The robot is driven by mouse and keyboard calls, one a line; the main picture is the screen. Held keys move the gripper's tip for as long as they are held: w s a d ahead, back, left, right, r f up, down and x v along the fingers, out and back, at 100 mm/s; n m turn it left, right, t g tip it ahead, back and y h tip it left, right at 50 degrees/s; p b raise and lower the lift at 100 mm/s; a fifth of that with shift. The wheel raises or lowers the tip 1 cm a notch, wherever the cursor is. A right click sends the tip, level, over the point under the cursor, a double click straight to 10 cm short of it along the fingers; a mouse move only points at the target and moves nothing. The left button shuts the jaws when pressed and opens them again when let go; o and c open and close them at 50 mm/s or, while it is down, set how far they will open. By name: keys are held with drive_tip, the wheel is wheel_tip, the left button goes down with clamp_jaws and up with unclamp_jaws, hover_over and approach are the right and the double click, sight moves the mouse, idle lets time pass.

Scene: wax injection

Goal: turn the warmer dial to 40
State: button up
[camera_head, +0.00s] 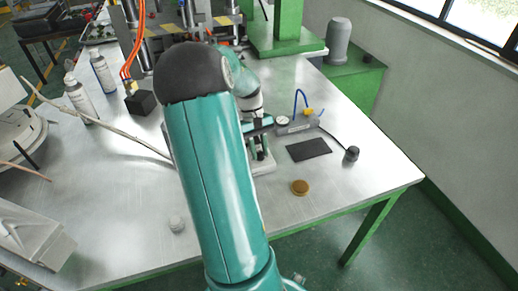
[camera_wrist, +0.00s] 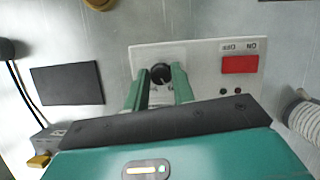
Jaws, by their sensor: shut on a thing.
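The warmer shows in the wrist view as a pale panel (camera_wrist: 205,62) with a round black dial (camera_wrist: 160,71) and a red switch (camera_wrist: 240,64) beside upside-down lettering. My gripper (camera_wrist: 160,82) has its two green fingers on either side of the dial, closed on it. The dial's scale marks are too small or hidden to read. In the head view my gripper (camera_head: 260,150) is down at the warmer (camera_head: 265,168); my arm covers most of the warmer, and the dial cannot be made out there.
Right of the warmer are a dark flat pad (camera_head: 308,149), a brown disc (camera_head: 300,187), a gauge unit (camera_head: 297,124) with a blue hose, and a black knob-like piece (camera_head: 352,153) on a cable. Bottles (camera_head: 103,72) stand at the left. The table's front right is clear.

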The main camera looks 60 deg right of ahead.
drive_tip(key=o, duration=1)
drive_tip(key=shift+w+r, duration=0.1)
drive_tip(key=shift+r, duration=0.05)
drive_tip(key=v, duration=1.3)
drive_tip(key=shift+w+r, duration=0.15)
drive_tip(key=shift+r, duration=0.05)
